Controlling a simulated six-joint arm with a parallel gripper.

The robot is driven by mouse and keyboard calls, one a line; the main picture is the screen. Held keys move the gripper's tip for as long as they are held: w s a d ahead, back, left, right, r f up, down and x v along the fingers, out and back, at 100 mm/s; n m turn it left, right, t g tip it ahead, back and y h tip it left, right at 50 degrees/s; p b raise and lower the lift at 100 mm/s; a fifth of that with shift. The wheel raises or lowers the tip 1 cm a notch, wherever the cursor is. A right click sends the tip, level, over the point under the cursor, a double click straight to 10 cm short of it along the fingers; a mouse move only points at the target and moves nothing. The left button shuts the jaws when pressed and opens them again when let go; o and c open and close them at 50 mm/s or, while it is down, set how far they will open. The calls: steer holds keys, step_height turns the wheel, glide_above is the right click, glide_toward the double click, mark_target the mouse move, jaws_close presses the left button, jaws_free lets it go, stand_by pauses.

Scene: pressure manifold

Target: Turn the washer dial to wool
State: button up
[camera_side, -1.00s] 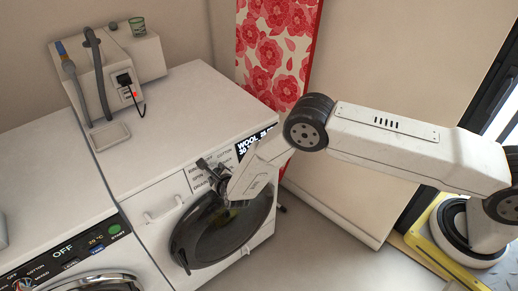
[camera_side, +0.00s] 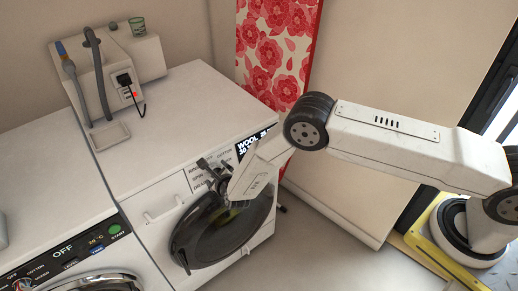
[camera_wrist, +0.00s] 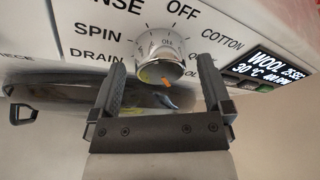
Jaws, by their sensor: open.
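The washer dial (camera_wrist: 160,58) is a round silver knob with an orange mark (camera_wrist: 166,82) at its lower rim. Labels OFF, COTTON, SPIN and DRAIN show around it in the wrist view; the lower labels are hidden. The washer's display (camera_wrist: 268,68) reads WOOL and 30 °C, and shows in the side view (camera_side: 250,145) too. My gripper (camera_wrist: 161,65) is open and empty. In the wrist view its two dark fingers appear left and right of the dial, with gaps to it. In the side view my gripper (camera_side: 215,170) is at the front panel and hides the dial.
The washer's dark round door (camera_side: 215,235) is below my gripper. A second washer (camera_side: 65,250) at the left has its display reading OFF. A box with hoses and a plug (camera_side: 115,65) stands on top.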

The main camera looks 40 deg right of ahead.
steer(key=v, duration=0.7)
steer(key=shift+s, duration=0.25)
steer(key=shift+r, duration=0.2)
steer(key=s+d+r+n+g+y, duration=0.2)
steer(key=d+r+n, duration=0.2)
steer(key=r+n, duration=0.35)
steer(key=s+d+r+n+g+y, duration=0.1)
steer(key=s+d+r+n+g, duration=0.15)
steer(key=d+r+n, duration=0.4)
steer(key=s+d+r+n+g, duration=0.2)
steer(key=s+d+r+n, duration=0.1)
steer(key=s+n, duration=0.5)
steer(key=s+d+r+n+g, duration=0.3)
steer(key=s+d+n, duration=0.3)
steer(key=s+n, duration=0.3)
steer(key=shift+s+r+g, duration=0.35)
steer(key=shift+s+r, duration=0.2)
steer(key=shift+s, duration=0.4)
